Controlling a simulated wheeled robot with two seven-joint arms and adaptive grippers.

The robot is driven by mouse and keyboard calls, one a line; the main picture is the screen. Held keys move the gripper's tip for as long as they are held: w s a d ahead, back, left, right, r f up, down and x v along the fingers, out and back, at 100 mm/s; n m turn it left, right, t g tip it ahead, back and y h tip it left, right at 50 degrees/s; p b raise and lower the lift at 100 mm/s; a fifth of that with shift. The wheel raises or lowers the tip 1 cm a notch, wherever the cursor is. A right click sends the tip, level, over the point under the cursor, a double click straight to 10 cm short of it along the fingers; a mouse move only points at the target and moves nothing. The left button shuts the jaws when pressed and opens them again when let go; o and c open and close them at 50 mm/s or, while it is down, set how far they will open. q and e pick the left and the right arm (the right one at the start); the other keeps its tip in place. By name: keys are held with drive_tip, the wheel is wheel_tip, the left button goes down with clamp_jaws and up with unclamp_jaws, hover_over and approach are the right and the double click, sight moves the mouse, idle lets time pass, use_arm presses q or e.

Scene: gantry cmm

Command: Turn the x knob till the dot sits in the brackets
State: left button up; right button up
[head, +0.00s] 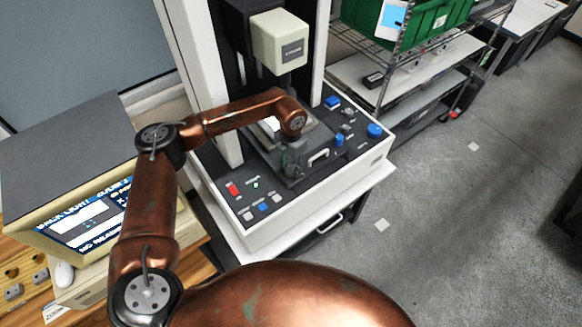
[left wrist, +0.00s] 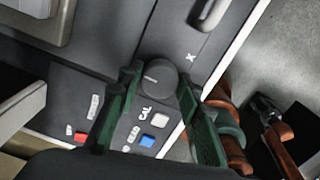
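The x knob (left wrist: 158,77) is a dark grey round knob with a pale pointer line, beside an "X" mark on the dark panel in the left wrist view. My left gripper (left wrist: 157,80) has its green fingers on either side of the knob, open about a knob's width; I cannot tell if they touch it. In the head view my left gripper (head: 293,158) points down at the machine, and the knob is hidden there. The monitor screen (head: 88,226) is partly behind my arm; its dot and brackets are too small to tell apart.
The measuring machine (head: 330,187) has blue knobs (head: 374,131) at right and red, white and blue buttons (head: 263,207) at front. A cream probe head (head: 279,40) hangs above the stage. A wire rack (head: 410,60) with a green crate (head: 425,22) stands at right.

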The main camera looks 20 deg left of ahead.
sight(291, 168)
use_arm(q)
drive_tip(key=o, duration=0.4)
drive_tip(key=shift+c, duration=0.2)
wheel_tip(291, 168, up, 12)
idle(0.4)
idle(0.3)
